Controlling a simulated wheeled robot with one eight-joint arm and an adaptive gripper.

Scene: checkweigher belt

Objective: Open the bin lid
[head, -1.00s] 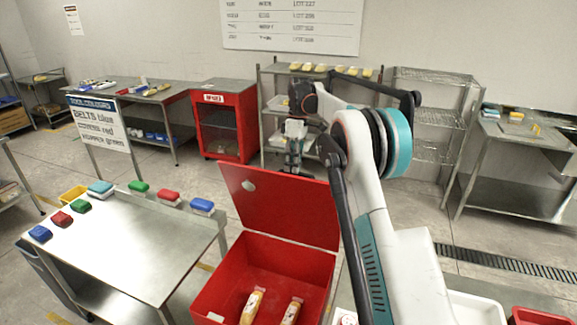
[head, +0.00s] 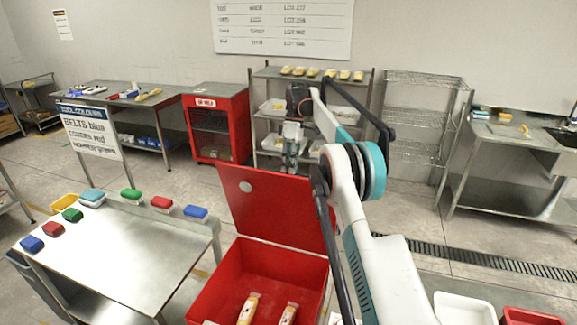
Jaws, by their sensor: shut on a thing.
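The red bin (head: 205,292) stands at the bottom centre of the head view, its mouth uncovered. Its red lid (head: 265,205) stands raised at the bin's far edge, with a pale round spot near its upper left. My gripper (head: 290,160) is at the lid's top edge, right of its middle, and shut on the lid. The fingertips are partly hidden behind the lid, so the exact contact is not clear. Two yellow-and-white packs (head: 248,308) lie inside the bin.
A steel table (head: 120,255) with several coloured brushes or blocks stands to the left. A red cabinet (head: 218,125) and a steel rack (head: 357,100) stand behind. A white tray (head: 463,308) and a red tray (head: 530,317) are at the lower right. Open floor lies behind the bin.

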